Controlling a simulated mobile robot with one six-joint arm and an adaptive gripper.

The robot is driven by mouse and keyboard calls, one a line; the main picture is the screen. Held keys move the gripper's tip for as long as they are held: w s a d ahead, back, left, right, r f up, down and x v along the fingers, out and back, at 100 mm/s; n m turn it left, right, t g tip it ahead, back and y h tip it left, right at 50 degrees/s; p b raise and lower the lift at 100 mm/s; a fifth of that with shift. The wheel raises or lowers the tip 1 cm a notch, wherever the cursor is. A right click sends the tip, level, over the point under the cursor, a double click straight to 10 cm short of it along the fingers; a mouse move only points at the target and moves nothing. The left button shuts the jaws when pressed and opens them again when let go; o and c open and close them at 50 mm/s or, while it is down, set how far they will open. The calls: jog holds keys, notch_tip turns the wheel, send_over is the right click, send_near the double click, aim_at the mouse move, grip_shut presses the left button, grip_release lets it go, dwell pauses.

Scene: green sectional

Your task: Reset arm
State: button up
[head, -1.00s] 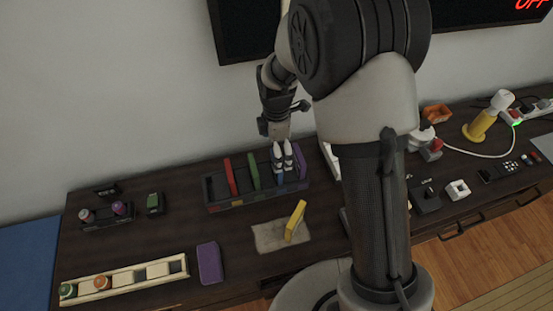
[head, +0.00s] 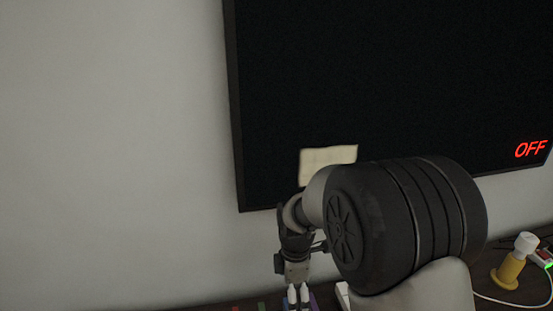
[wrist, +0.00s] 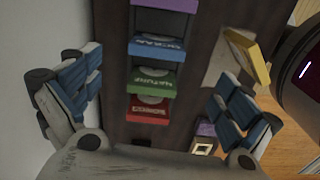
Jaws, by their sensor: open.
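My gripper (wrist: 152,108) is open and empty in the wrist view, its two blue-padded fingers wide apart. Between and beyond the fingers, below, is a dark rack holding a purple item (wrist: 165,5), a blue item (wrist: 157,48), a green item (wrist: 155,77) and a red item (wrist: 148,107). In the head view my gripper (head: 298,295) hangs pointing down at the lower middle, its fingertips near the bottom edge. The rack is almost wholly cut off there.
A large dark screen (head: 380,80) reading OFF hangs on the wall behind my arm, with a pale note (head: 328,163) at its lower edge. A yellow-and-white device (head: 514,262) stands at the right. In the wrist view a yellow block (wrist: 250,58) lies right of the rack.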

jog(key=s+d+r+m+t, duration=0.1)
jog(key=s+d+r+m, duration=0.2)
jog(key=s+r+m, duration=0.35)
jog(key=s+d+r+m+t, duration=0.1)
jog(key=s+d+r+m, duration=0.25)
jog(key=r, duration=0.55)
jog(key=s+d+r+m+t, duration=0.2)
jog(key=s+m, duration=0.7)
jog(key=s, duration=0.5)
jog(key=shift+s+d+r, duration=0.3)
jog(key=shift+d+r, duration=0.2)
